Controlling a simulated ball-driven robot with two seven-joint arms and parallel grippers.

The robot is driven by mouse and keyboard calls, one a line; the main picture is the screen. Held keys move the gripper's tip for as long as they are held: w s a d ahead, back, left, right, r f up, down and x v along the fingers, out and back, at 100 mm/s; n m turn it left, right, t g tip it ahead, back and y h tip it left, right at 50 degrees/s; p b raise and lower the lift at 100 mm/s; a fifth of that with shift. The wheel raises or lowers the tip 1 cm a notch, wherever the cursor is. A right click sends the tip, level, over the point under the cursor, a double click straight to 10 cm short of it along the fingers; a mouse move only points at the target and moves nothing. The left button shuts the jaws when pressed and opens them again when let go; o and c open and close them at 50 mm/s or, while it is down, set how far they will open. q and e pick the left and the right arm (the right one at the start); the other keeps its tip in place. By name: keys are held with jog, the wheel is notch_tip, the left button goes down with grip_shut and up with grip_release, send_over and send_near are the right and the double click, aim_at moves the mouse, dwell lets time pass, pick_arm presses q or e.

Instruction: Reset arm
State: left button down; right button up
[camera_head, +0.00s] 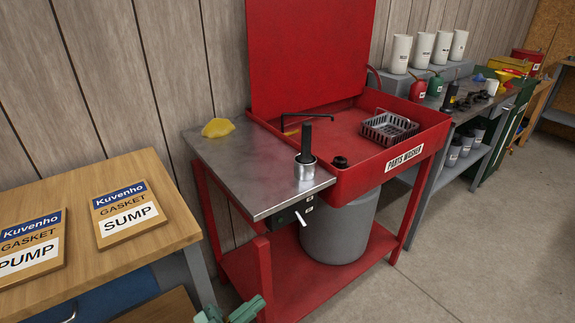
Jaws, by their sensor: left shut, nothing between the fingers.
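My left gripper (229,312) shows at the bottom edge, left of centre, as a teal shape mostly cut off by the frame. It is shut with nothing in it. It is low, in front of the red stand of the parts washer (403,156), and apart from everything I can make out. My right gripper is not in view. The rest of my arms is hidden below the frame.
A steel side table (235,175) holds a yellow cloth (217,127) and a metal cup with a black-handled tool (305,160). A wooden bench (150,245) with gasket packs stands left. A grey drum (340,235) sits below the washer. The floor (470,240) at right is clear.

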pick_arm(q)
jog(key=w+a+f+n+t+y, duration=0.1)
jog(key=w+a+f+n+y, duration=0.2)
jog(key=f, duration=0.4)
jog(key=w+a+f+y, duration=0.1)
jog(key=a+f+y, duration=0.3)
jog(key=f+y, duration=0.2)
jog(key=s+a+f+n+g+y+p, duration=0.1)
jog(key=s+a+f+g+y, duration=0.25)
jog(key=s+f, duration=0.45)
jog(key=s+a+f+n+g+y+p, duration=0.25)
jog(key=s+a+f, duration=0.3)
jog(key=f, duration=0.35)
jog(key=s+f+g+y+p, duration=0.1)
jog(key=s+f+g, duration=0.1)
jog(key=s, duration=1)
jog(key=s+a+f+n+g, duration=0.1)
jog(key=s+f+g, duration=0.1)
jog(key=s, duration=1)
jog(key=s+a+f+g+y+p, duration=0.1)
jog(key=s+f+g, duration=0.1)
jog(key=s, duration=1)
jog(key=shift+s+f+g+y+p, duration=0.2)
jog(key=shift+s+g+y+p, duration=0.15)
jog(key=shift+g, duration=0.55)
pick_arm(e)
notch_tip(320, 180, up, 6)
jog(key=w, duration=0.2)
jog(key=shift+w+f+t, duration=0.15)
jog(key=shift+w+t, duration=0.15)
